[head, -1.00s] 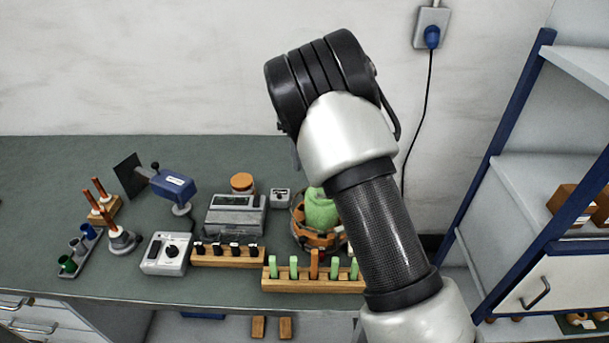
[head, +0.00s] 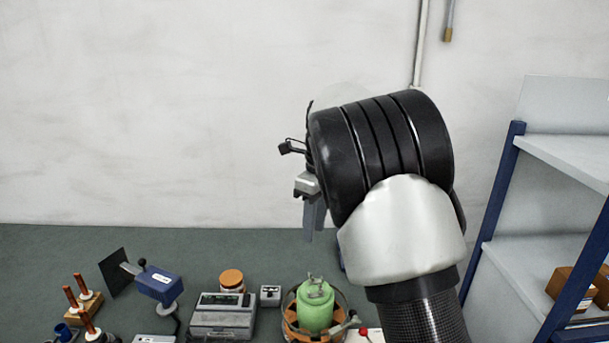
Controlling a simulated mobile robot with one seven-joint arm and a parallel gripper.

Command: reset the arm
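My arm rises from the lower right of the head view, and its thick black wrist section blocks part of the wall and bench. My gripper (head: 313,232) hangs at the left side of that section, with its grey fingers pointing down. It is above the back of the bench, clear of the things below it in the picture. The fingers are seen from the side and partly overlap, so their gap cannot be judged. No held object shows at their tips.
The green-topped bench (head: 210,255) holds a blue clamp-like device (head: 158,284), a grey scale (head: 222,314), an orange-lidded jar (head: 231,281), a small grey box (head: 270,295) and a green vessel (head: 315,308) in a round holder. A blue-framed shelf (head: 492,215) stands at right.

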